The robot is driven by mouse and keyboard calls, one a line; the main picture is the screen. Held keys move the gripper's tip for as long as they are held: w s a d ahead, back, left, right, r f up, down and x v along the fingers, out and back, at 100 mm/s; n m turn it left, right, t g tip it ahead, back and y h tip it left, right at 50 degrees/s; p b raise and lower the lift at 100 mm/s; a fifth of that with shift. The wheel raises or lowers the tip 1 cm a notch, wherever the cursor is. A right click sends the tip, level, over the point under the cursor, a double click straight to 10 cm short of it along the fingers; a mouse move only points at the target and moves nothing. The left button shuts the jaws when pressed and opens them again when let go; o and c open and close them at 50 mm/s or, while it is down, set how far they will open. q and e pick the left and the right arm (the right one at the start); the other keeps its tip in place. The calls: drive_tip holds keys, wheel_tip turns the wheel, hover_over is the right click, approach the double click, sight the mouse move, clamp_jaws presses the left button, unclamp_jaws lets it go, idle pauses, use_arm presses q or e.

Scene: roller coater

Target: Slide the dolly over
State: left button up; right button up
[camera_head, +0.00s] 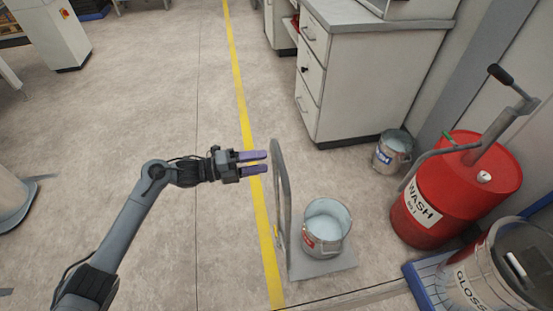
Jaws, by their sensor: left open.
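The dolly is a grey flat platform (345,262) with an upright looped handle (284,185) on its left side. It stands on the floor just right of the yellow line. A metal bucket (327,228) with a red label sits on the platform. My left gripper (266,162) has purple fingers. It is open and empty, pointing right, close to the top of the dolly handle. I cannot tell whether its fingertips touch the handle. My right gripper is not in view.
A red WASH drum (455,180) with a hand pump stands right of the dolly. A second bucket (392,151) stands by the drawer cabinet (350,90). A GLOSS container (505,270) sits on a blue-edged pallet (415,285). The floor left of the yellow line (240,90) is largely clear.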

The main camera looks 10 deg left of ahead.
sight(280, 159)
use_arm(q)
drive_tip(key=x, duration=0.2)
drive_tip(key=b+x, duration=0.1)
drive_tip(key=x, duration=0.2)
drive_tip(key=shift+w+d+f+b, duration=0.1)
drive_tip(key=shift+d+f+b, duration=0.1)
drive_tip(key=shift+b, duration=0.1)
drive_tip(key=shift+w+d+r, duration=0.1)
drive_tip(key=shift+w+d, duration=0.15)
drive_tip(key=shift+d, duration=0.3)
clamp_jaws()
idle(0.8)
